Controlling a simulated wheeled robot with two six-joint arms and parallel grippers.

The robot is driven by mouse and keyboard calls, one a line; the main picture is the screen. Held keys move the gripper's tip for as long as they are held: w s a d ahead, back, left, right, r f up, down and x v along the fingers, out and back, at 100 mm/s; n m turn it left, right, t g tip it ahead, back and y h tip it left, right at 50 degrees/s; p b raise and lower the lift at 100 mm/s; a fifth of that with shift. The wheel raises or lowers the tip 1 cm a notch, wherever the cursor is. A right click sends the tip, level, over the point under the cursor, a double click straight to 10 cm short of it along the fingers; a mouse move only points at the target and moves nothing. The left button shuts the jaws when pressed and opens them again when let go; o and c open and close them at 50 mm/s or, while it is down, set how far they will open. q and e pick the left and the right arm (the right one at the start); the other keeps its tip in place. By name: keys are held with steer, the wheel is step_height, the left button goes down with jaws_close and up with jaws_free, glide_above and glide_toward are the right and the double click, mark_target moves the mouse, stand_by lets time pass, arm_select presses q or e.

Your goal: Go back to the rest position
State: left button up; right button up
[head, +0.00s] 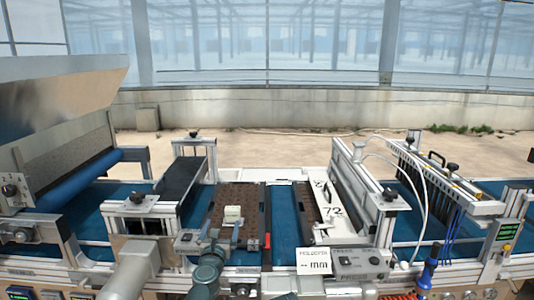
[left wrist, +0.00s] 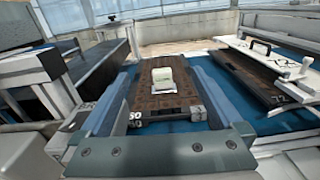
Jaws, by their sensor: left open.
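My left gripper (head: 221,228) is open at the near end of a brown seed tray (head: 236,198) on the blue belt. In the left wrist view its two blue-grey fingers (left wrist: 160,88) spread on either side of a dark plate with white digits and the tray (left wrist: 150,98). A small pale block (head: 232,213) sits on the tray, and it shows beyond the fingers in the left wrist view (left wrist: 163,80). Nothing is seen held between the fingers. My right gripper is not in view.
A metal hopper (head: 60,100) stands at the left. A mm sign (head: 313,260) and a control box (head: 358,263) stand in front. A row of nozzles (head: 430,175) is farther right.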

arm_select(q)
steer(key=s+d+f+m+g+h, duration=0.35)
steer(key=d+f+m, duration=0.2)
steer(key=m, duration=0.65)
steer(key=s+d+f+m+g+h, duration=0.35)
steer(key=s+f+m+g, duration=0.2)
steer(key=m, duration=0.55)
steer(key=s+a+f+m+g+y, duration=0.75)
steer(key=s+a+f+m, duration=0.4)
steer(key=s, duration=0.25)
steer(key=s+d+f+m+g+y+b, duration=0.1)
steer(key=s+d+f+m+g+b, duration=0.1)
steer(key=s+d+f+m+b, duration=0.65)
step_height(320, 180, up, 16)
steer(key=w+d+n+p, duration=0.1)
steer(key=d+n+p, duration=0.1)
steer(key=p, duration=1.3)
steer(key=shift+w+n+p, duration=0.35)
steer(key=shift+w+n, duration=0.05)
steer(key=shift+n, duration=0.5)
